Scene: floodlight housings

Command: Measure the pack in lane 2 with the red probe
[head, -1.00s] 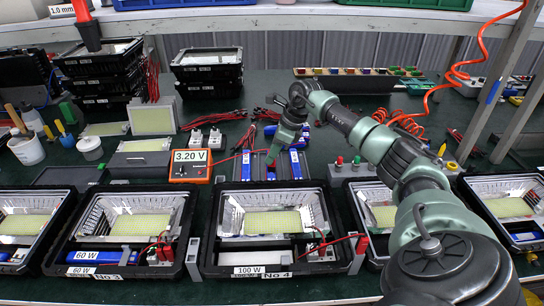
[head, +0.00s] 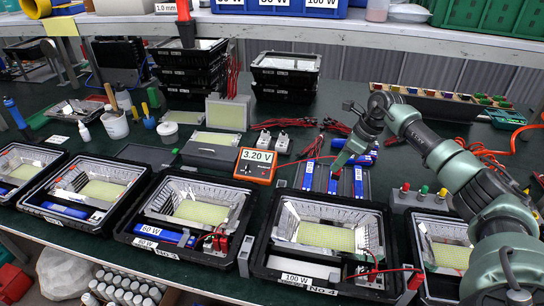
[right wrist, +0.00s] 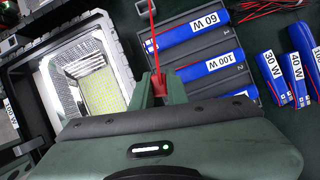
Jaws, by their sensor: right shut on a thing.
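My right gripper (head: 340,168) is above the grey lane rack (head: 370,190) and shut on the red probe (right wrist: 158,84), whose red lead rises from it in the right wrist view. In that view the rack holds a 60 W pack (right wrist: 188,34), a 100 W pack (right wrist: 205,67) in the middle and a third blue pack (right wrist: 242,93), mostly hidden. The probe is at the near end of the middle pack; I cannot tell whether it touches. The orange meter (head: 256,165) reads 3.20 V. My left gripper is not in view.
Floodlight housings stand along the front, including No 3 (head: 150,244) and No 4 (head: 320,288). Loose blue packs (right wrist: 286,76) lie beside the rack. Stacked black housings (head: 285,75) are behind.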

